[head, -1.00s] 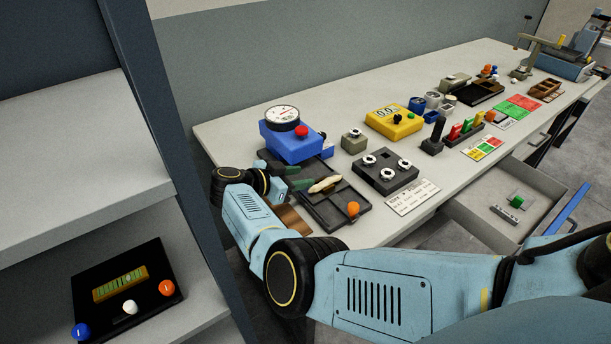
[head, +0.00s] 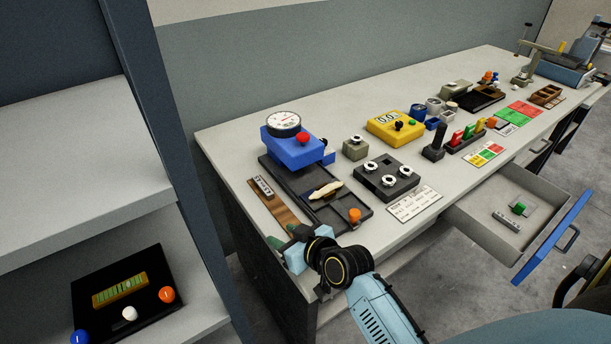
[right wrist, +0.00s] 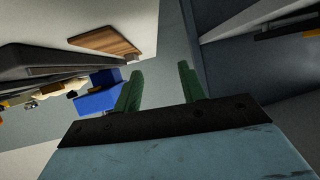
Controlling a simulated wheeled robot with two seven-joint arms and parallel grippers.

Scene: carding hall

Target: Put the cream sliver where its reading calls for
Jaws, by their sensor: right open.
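The cream sliver (head: 326,190) lies on a black tray (head: 347,222) on the bench, in front of a blue device with a round dial (head: 284,124). The dial's reading is too small to make out. A yellow device (head: 394,127) farther right has a digital display whose digits I cannot read surely. My right gripper (head: 286,238) is open and empty at the bench's near left edge, to the left of and nearer than the sliver. Its green fingers also show apart in the right wrist view (right wrist: 160,88). My left gripper is not in view.
A wooden strip (head: 279,208) lies left of the tray. A black block with white knobs (head: 386,179) and a printed card (head: 413,203) lie right of it. An open drawer (head: 480,232) juts out from the bench. A shelf (head: 205,322) stands at left.

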